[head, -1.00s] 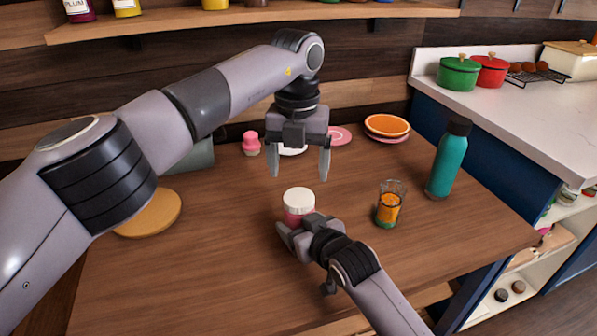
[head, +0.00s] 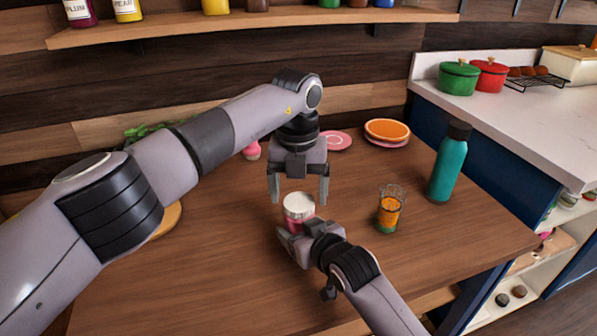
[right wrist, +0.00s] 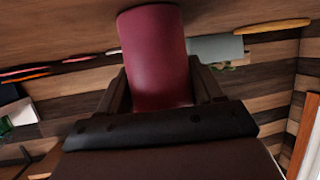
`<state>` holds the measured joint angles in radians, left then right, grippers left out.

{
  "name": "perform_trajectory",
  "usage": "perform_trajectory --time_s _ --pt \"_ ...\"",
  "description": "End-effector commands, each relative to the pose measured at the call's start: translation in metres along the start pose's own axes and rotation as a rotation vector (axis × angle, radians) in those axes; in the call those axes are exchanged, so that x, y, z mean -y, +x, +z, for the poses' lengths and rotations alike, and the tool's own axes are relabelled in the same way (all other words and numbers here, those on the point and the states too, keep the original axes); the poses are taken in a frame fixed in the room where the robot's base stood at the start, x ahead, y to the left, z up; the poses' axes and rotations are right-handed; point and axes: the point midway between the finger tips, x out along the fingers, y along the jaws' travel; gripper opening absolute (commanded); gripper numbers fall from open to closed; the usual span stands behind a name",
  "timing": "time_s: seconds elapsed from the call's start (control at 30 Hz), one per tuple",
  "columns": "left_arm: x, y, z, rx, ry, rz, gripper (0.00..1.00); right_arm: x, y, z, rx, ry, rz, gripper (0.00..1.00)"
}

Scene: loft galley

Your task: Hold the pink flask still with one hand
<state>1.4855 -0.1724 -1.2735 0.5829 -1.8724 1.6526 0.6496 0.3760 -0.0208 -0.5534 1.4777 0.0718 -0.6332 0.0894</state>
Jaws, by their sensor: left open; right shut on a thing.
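The pink flask (head: 299,211) has a white lid and stands upright on the wooden table. It also fills the middle of the right wrist view (right wrist: 157,60), between the two fingers. My right gripper (head: 297,237) is shut on its lower body from the near side. My left gripper (head: 299,196) points down just above and behind the flask's lid. Its fingers are open, one on each side of the lid in the picture, and hold nothing. I cannot tell whether they touch the lid.
A glass with orange contents (head: 390,209) and a teal bottle (head: 448,162) stand to the right. Plates (head: 387,130) lie at the back. A round wooden board (head: 168,219) lies at left, partly behind my left arm. The table front is clear.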

Motion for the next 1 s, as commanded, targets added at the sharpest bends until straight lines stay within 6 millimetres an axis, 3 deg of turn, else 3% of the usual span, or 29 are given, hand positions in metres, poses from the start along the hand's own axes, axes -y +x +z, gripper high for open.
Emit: perform_trajectory --time_s 0.13,0.47,0.5,0.67,0.7,0.73,0.77,0.8,1.0 --pt "0.0 0.013 0.0 0.0 0.0 0.0 0.83 0.0 0.0 0.002 0.004 -0.001 0.001 0.0" --pt "0.0 0.016 0.0 0.001 0.0 0.0 0.83 0.0 0.0 0.002 0.003 -0.001 0.001 0.0" --pt "0.0 0.016 0.0 0.001 0.0 0.0 0.76 0.0 0.0 0.002 0.003 -0.001 0.001 0.0" --pt "0.0 0.016 0.0 0.001 0.0 0.0 0.25 0.0 0.0 0.002 0.003 -0.001 0.001 0.0" --pt "0.0 0.016 0.0 0.001 0.0 0.0 0.25 0.0 0.0 0.002 0.003 -0.001 0.001 0.0" --pt "0.0 0.016 0.0 0.0 0.0 0.0 0.71 0.0 0.0 0.002 0.003 -0.001 0.001 0.0" --pt "0.0 0.016 0.0 0.0 0.0 0.0 0.81 0.0 0.0 0.002 0.003 -0.001 0.001 0.0" --pt "0.0 0.016 0.0 0.001 0.0 0.0 0.87 0.0 0.0 0.002 0.004 -0.001 0.001 0.0" --pt "0.0 0.016 0.0 0.001 0.0 0.0 0.87 0.0 0.0 0.002 0.003 -0.001 0.001 0.0"
